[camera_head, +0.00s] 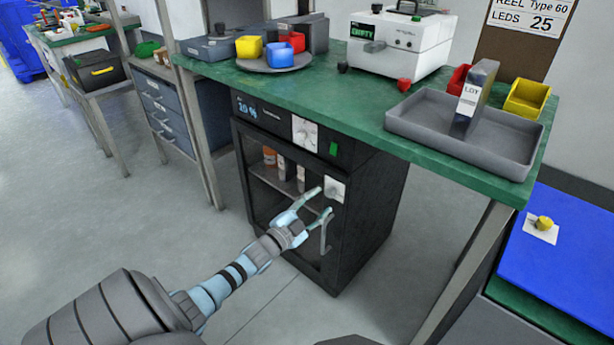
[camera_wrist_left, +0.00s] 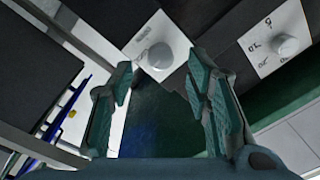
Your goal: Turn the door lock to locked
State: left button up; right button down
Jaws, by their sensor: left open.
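The black cabinet (camera_head: 368,215) stands under the green bench and has a glass-fronted door that looks shut. A white lock plate (camera_head: 335,189) sits near the door's upper right. Another white plate with a dial (camera_head: 305,133) is on the panel above. My left gripper (camera_head: 324,201) is open and empty, its fingertips just in front of the lock plate. In the left wrist view, a white plate with a round knob (camera_wrist_left: 160,55) shows beyond the gap between my fingers (camera_wrist_left: 163,72). A second knob (camera_wrist_left: 288,45) is at the right. The lock's setting is too small to read.
A door handle (camera_head: 325,232) hangs below the lock plate, close to my fingers. The green bench top (camera_head: 360,88) overhangs the cabinet and carries a grey tray (camera_head: 415,128) and a white device (camera_head: 400,40). Open floor (camera_head: 120,215) lies left of the cabinet.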

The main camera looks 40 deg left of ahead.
pick_arm(q)
jog(key=s, duration=0.8)
jog(key=shift+f, duration=0.2)
jog(key=shift+d, duration=0.1)
